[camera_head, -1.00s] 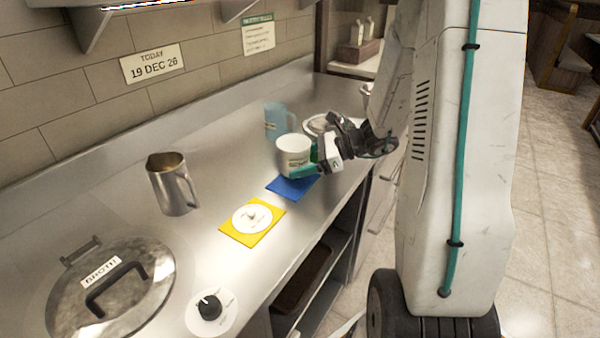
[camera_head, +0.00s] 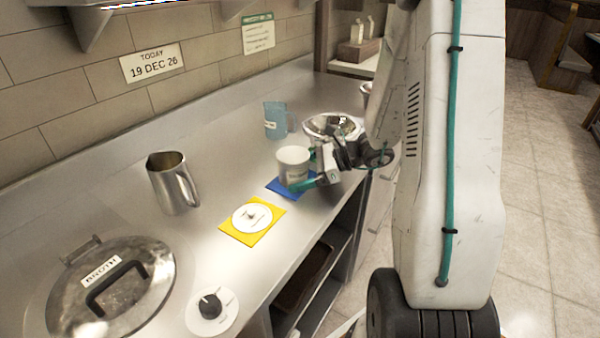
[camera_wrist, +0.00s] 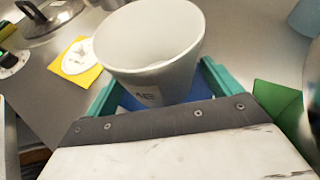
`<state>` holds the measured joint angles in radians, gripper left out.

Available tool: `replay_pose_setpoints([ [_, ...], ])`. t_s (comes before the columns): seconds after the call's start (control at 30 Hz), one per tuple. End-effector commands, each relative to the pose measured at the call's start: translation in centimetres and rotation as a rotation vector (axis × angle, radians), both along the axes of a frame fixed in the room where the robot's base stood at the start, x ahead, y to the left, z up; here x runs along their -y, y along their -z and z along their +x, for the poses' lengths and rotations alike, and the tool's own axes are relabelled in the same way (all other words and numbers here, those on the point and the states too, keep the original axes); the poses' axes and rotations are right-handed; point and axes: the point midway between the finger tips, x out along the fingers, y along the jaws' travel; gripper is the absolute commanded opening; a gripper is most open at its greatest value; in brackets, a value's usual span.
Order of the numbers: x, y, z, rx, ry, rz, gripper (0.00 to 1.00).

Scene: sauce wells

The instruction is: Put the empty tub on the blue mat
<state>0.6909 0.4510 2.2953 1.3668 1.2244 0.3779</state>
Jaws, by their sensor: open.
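The white tub (camera_head: 294,166) stands upright on the blue mat (camera_head: 277,186), which shows partly under and beside it. In the wrist view the tub (camera_wrist: 150,45) has a pale inside that looks empty and a partly seen label. My gripper (camera_head: 303,172) is at the tub with its jaws open. Its teal fingers (camera_wrist: 158,88) lie on either side of the tub, low down. Part of the blue mat (camera_wrist: 130,101) shows between them; the rest is hidden by the tub and gripper.
A yellow mat (camera_head: 272,228) with a white lid (camera_head: 251,218) lies nearer. A blue jug (camera_head: 275,121) and a shiny metal bowl (camera_head: 318,124) stand behind. A steel pitcher (camera_head: 170,180) is at left. A green sheet (camera_wrist: 281,106) lies right of the gripper. The counter's front edge is close.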

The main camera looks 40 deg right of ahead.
Motion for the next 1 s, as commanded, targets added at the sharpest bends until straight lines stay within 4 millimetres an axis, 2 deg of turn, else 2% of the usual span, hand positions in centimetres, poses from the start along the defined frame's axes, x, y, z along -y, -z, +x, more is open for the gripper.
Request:
replay_pose_setpoints([
  [0.17, 0.9, -0.7, -0.6, 0.002, 0.001, 0.0, 0.9],
  [0.5, 6.2, -3.5, -4.5, 0.002, 0.004, -0.002, 0.9],
  [0.7, 8.3, -4.6, -6.2, 0.001, 0.002, 0.0, 0.9],
  [0.9, 8.8, -5.0, -6.6, 0.001, -0.002, -0.002, 0.9],
  [1.0, 7.9, -5.5, -6.7, 0.007, -0.04, -0.027, 0.9],
])
